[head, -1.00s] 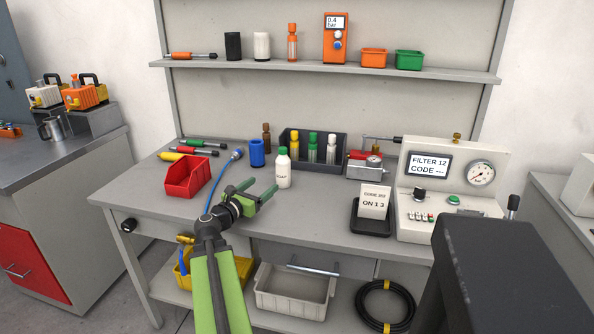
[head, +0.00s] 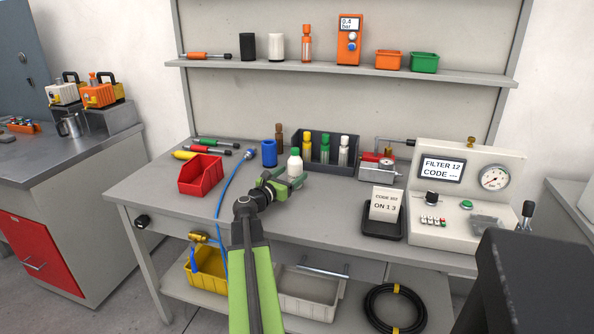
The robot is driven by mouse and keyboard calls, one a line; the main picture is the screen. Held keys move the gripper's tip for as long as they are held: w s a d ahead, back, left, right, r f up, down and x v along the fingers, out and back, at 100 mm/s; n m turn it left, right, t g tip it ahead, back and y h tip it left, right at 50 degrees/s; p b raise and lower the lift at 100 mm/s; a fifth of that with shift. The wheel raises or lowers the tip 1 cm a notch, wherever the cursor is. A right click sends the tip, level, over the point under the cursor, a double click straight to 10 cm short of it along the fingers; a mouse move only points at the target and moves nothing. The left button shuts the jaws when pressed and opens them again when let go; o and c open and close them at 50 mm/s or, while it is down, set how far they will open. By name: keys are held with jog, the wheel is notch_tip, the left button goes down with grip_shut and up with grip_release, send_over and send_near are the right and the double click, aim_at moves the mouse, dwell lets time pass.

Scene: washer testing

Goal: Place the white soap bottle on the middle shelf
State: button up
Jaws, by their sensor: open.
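The white soap bottle (head: 294,163) with a green cap stands upright on the grey workbench, in front of the dark bin of bottles. My gripper (head: 288,180) is open just in front of the bottle, low over the bench. Its green fingers point toward the bottle and overlap its lower part in the picture. I cannot tell whether they touch it or flank it. A long grey shelf (head: 340,72) runs above the bench along the back panel, and another shelf (head: 185,290) lies under the bench.
The upper shelf holds a black cup (head: 247,47), a white cup (head: 276,47), an orange bottle, an orange gauge box (head: 349,40) and two small bins. A red bin (head: 200,175), blue cup (head: 269,153), dark bottle bin (head: 325,149) and tester (head: 465,200) stand on the bench.

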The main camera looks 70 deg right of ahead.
aim_at(291, 173)
jog(key=x, duration=0.3)
jog(key=shift+s+d+r, duration=0.1)
jog(key=shift+d, duration=0.25)
jog(key=shift+w, duration=0.2)
jog(key=shift+s, duration=0.1)
grip_shut()
